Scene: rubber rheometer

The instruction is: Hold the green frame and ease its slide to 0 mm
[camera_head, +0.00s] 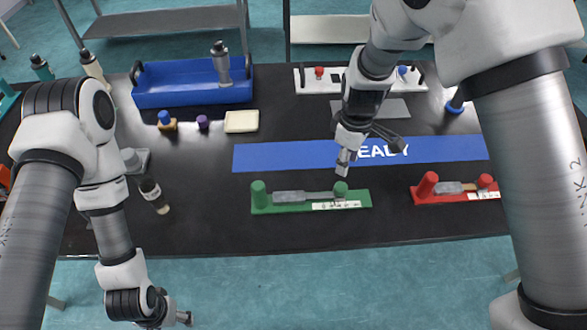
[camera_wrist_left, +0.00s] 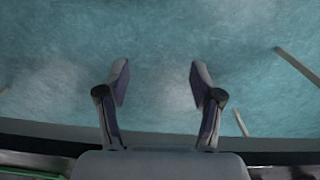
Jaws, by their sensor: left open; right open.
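The green frame (camera_head: 277,208) lies on the black table near its front edge. It has a tall green post at its left end, a grey metal slide (camera_head: 290,196) along the middle, a green knob (camera_head: 341,188) at the right and a white scale strip (camera_head: 336,205). My right gripper (camera_head: 368,152) is open and empty above the blue strip, with one finger just above the knob; I cannot tell whether it touches. My left gripper (camera_head: 178,321) hangs in front of the table edge. In the left wrist view it is open and empty (camera_wrist_left: 159,85) over the floor.
A red frame (camera_head: 422,196) lies to the right and a white frame (camera_head: 305,83) behind. A blue "READY" strip (camera_head: 275,156) lies behind the green frame. A blue tray (camera_head: 180,93) holding a grey bottle, a cream block (camera_head: 242,121) and a dark bottle (camera_head: 153,194) stand left.

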